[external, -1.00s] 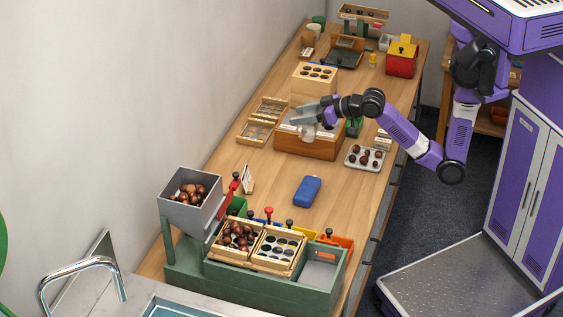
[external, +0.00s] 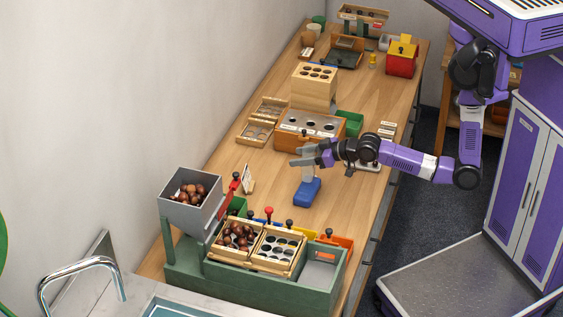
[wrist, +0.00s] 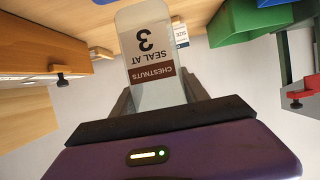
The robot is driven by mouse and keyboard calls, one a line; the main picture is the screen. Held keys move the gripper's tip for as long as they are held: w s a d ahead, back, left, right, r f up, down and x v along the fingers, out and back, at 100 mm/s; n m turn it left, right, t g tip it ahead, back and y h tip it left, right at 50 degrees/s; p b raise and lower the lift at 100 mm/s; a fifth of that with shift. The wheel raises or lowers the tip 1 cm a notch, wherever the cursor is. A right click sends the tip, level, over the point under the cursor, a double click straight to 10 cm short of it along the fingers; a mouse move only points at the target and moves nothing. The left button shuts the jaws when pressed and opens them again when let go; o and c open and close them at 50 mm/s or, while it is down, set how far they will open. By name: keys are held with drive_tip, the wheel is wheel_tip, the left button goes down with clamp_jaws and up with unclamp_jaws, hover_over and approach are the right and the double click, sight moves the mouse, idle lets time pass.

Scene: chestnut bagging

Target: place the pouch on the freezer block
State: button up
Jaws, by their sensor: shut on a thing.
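The pouch is a pale, see-through bag with a brown and white label reading "CHESTNUTS SEAL AT 3". It fills the upper middle of the wrist view (wrist: 158,90), its print upside down. In the external view the pouch (external: 308,173) hangs below my gripper (external: 303,160). My gripper is shut on the pouch. The freezer block (external: 305,194) is a blue slab lying on the table, directly below the pouch in the picture. The pouch's lower end overlaps the block's far part; I cannot tell whether they touch.
A wooden box with round holes (external: 290,140) stands behind the gripper. A green stand (external: 200,282) with chestnut trays and a grey hopper (external: 187,213) is in front. The table around the block is mostly clear.

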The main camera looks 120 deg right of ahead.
drive_tip(key=shift+f, duration=1.7)
drive_tip(key=shift+f, duration=0.2)
drive_tip(key=o, duration=1.3)
drive_tip(key=shift+o, duration=0.2)
drive_tip(key=shift+r, duration=0.1)
